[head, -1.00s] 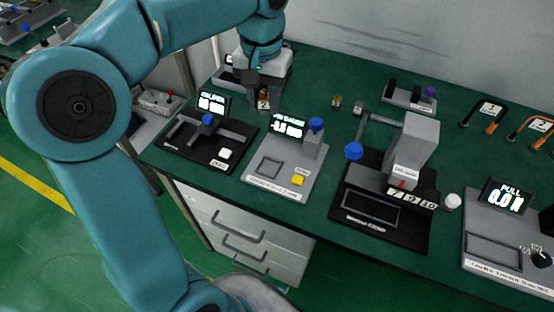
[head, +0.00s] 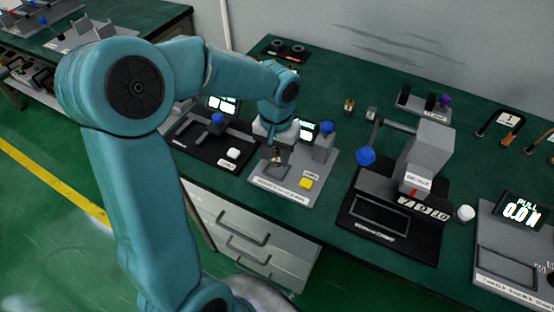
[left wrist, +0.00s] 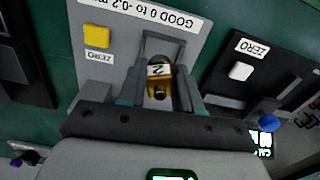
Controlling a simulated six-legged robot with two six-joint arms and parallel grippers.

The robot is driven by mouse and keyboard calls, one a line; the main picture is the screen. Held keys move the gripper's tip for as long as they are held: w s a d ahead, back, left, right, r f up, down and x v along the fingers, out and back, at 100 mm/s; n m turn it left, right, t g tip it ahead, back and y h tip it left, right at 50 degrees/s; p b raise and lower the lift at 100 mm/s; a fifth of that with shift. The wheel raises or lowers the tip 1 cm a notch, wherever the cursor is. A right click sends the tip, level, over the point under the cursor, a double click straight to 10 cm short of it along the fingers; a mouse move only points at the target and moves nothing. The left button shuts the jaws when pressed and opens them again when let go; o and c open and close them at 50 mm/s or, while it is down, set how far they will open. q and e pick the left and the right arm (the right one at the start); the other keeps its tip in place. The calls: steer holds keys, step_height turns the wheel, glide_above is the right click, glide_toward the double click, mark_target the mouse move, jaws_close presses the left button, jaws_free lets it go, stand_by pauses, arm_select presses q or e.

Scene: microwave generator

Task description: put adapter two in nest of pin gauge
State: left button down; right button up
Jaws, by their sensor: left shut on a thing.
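Adapter two (left wrist: 159,72), a brass-coloured piece with a white "2" label, is between the fingers of my left gripper (left wrist: 160,88). The left gripper (head: 274,156) is shut on it. The pin gauge (head: 319,166) is a light grey plate with a yellow ZERO button and a blue knob. Its nest (left wrist: 176,38) is a rectangular frame. In the left wrist view the adapter and fingers overlap the nest, partly hiding it. I cannot tell whether the adapter touches the nest floor. My right gripper is not in view.
A black caliper gauge (head: 205,148) with a white ZERO button stands left of the pin gauge. A grey press on a black base (head: 405,238) with a blue-knobbed lever stands to the right. A pull tester (head: 500,262) is at far right.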

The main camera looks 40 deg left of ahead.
mark_target(277, 161)
arm_select(q)
step_height(277, 161, down, 3)
steer(key=shift+r, duration=0.15)
steer(key=shift+w, duration=0.1)
steer(key=shift+f+b, duration=0.3)
steer(key=shift+f, duration=0.05)
steer(key=c, duration=0.8)
jaws_free()
steer(key=shift+r, duration=0.1)
steer(key=shift+o, duration=0.2)
